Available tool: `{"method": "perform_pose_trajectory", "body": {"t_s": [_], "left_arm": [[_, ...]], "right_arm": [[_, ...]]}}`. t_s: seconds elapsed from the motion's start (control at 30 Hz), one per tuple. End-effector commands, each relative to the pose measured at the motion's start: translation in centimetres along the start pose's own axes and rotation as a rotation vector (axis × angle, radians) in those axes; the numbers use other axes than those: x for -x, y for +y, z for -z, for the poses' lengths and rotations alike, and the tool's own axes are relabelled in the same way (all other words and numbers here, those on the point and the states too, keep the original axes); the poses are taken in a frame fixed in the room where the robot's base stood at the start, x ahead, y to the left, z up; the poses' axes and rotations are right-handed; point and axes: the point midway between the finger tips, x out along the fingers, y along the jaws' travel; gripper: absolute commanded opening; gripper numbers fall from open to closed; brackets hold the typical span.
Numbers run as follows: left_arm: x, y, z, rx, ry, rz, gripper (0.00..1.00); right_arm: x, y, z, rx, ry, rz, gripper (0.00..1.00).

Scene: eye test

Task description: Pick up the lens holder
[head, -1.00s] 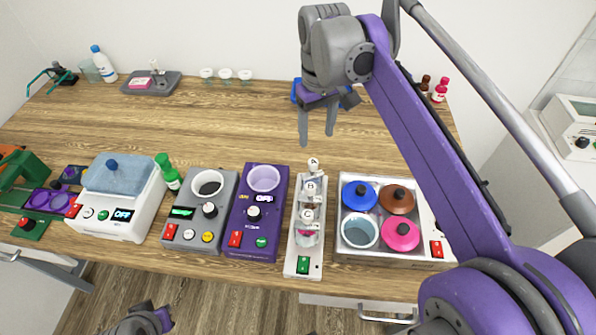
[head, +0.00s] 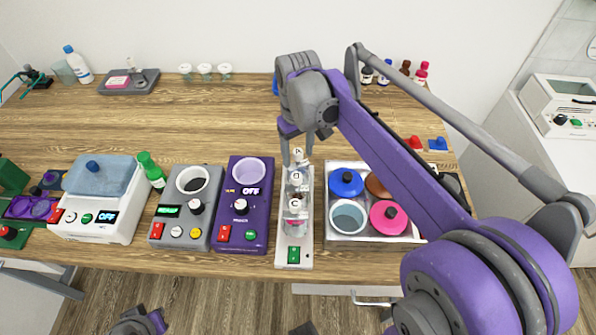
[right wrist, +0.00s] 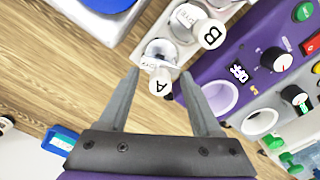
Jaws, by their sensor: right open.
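I cannot tell for certain which thing is the lens holder. My right gripper (head: 296,150) is open at the far end of a narrow white rack (head: 280,256). The rack holds a row of clear, round-topped pieces with white lettered knobs. In the right wrist view my open fingers (right wrist: 160,74) reach to either side of the piece with knob A (right wrist: 160,82); I cannot see contact. At the far left of the head view is a purple double-ring piece (head: 30,208) on a green base. My left gripper's fingers are not visible.
A purple device (head: 240,225) stands close left of the rack. A white tray (head: 345,242) with coloured round lids is close on the right. Three small white stands (head: 204,69) are at the back. The wooden table (head: 200,125) is clear behind the devices.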

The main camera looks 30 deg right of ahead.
Motion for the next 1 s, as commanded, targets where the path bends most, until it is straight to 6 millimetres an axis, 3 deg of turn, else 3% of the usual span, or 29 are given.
{"method": "perform_pose_trajectory", "body": {"t_s": [0.13, 0.5, 1.0], "left_arm": [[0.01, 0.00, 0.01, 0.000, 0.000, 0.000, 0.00], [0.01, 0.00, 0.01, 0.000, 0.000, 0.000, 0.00], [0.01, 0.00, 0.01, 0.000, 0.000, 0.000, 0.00]], "right_arm": [[0.04, -0.01, 0.02, 0.000, 0.000, 0.000, 0.64], [0.05, -0.01, 0.01, 0.000, 0.000, 0.000, 0.00], [0.06, 0.00, 0.01, 0.000, 0.000, 0.000, 0.00]]}}
